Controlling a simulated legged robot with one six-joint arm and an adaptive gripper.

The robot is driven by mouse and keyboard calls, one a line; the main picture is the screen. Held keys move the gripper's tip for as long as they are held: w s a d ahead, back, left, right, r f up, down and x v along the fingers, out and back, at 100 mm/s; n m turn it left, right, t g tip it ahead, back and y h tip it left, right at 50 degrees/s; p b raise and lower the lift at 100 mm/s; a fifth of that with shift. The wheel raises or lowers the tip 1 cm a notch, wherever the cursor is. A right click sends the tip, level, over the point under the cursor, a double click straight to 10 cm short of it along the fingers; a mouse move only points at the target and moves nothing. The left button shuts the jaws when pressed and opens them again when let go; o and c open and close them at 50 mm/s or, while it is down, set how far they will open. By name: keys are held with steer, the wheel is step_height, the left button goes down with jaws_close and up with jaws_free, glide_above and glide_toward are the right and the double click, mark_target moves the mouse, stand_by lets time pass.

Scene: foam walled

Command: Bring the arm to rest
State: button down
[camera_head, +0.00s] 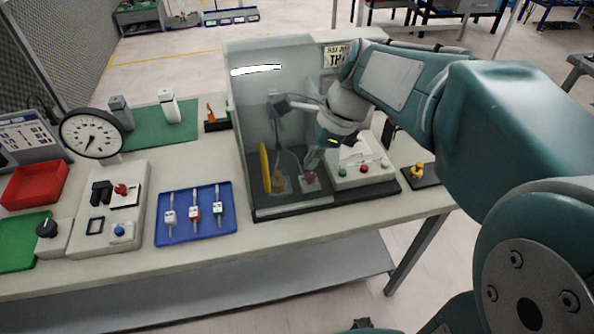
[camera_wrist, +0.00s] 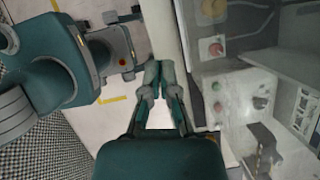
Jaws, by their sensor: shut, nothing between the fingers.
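My gripper (camera_wrist: 159,70) is shut and empty; its two fingers meet in the middle of the wrist view. In the head view my teal and grey arm reaches in from the right and bends down, with the gripper (camera_head: 314,158) in front of or at the clear-walled enclosure (camera_head: 250,110). I cannot tell whether the tips are inside the enclosure. The control box (camera_head: 360,168) with green and red buttons is close beside the gripper and also shows at the right of the wrist view (camera_wrist: 240,105).
The table (camera_head: 200,165) holds a blue tray (camera_head: 180,236) with several small tools, a red bin (camera_head: 35,184), a dial gauge (camera_head: 91,134) and a switch panel (camera_head: 135,185). A yellow-knobbed block (camera_head: 418,172) stands near the table's right end.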

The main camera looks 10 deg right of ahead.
steer(key=shift+s+a+v, duration=0.35)
steer(key=shift+v, duration=2.65)
steer(key=s+f+n+t+h, duration=0.2)
steer(key=s+n, duration=0.4)
steer(key=n, duration=0.4)
steer(key=s+d+f+n+t+h, duration=0.1)
steer(key=s+f+n+t+h, duration=0.1)
steer(key=s+n, duration=0.4)
steer(key=f+n+t, duration=0.1)
steer(key=n, duration=0.2)
steer(key=shift+d+f+n, duration=0.25)
steer(key=shift+n, duration=0.15)
steer(key=shift+a, duration=0.25)
steer(key=shift+d, duration=0.15)
